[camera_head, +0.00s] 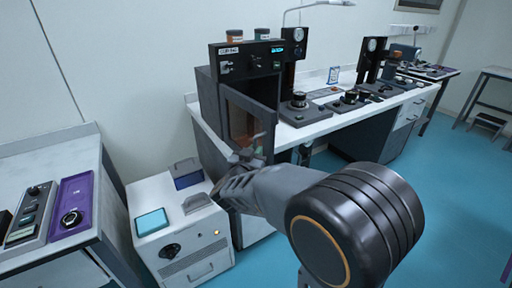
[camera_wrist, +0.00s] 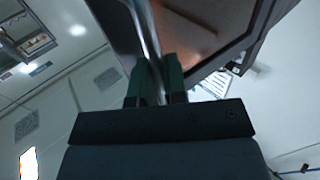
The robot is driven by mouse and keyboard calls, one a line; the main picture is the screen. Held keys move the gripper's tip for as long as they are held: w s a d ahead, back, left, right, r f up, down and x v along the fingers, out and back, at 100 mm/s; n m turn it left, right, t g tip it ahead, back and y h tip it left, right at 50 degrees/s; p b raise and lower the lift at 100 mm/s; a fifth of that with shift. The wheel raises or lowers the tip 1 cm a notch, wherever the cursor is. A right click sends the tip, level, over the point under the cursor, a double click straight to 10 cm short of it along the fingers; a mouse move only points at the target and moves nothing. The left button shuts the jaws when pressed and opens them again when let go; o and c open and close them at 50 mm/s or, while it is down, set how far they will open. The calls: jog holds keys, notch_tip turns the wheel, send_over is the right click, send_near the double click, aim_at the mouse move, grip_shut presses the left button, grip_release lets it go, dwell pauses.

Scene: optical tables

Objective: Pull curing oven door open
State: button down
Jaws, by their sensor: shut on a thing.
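The curing oven (camera_head: 209,106) is a dark box with a control panel on top, standing at the left end of the white bench. Its door (camera_head: 250,122), with an amber window, stands partly open, swung out toward me. My gripper (camera_head: 246,157) is at the lower part of the door, mostly hidden behind my own wrist in the head view. In the wrist view my gripper (camera_wrist: 158,82) has its two green-edged fingers shut on the metal bar handle (camera_wrist: 148,40). The door (camera_wrist: 200,30) fills the top of that view, with a brownish window.
A white cabinet unit (camera_head: 165,232) with a blue screen stands below and left of the oven. The bench (camera_head: 330,122) runs right with several instruments. Another table (camera_head: 75,225) is at the left. Blue floor (camera_head: 450,200) is clear at the right.

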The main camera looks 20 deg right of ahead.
jog(key=shift+a+r, duration=0.2)
jog(key=shift+a, duration=0.35)
jog(key=c, duration=1.2)
grip_release()
jog(key=shift+w+f, duration=0.1)
jog(key=shift+f, duration=0.05)
jog(key=p+v, duration=0.1)
jog(key=v, duration=1.3)
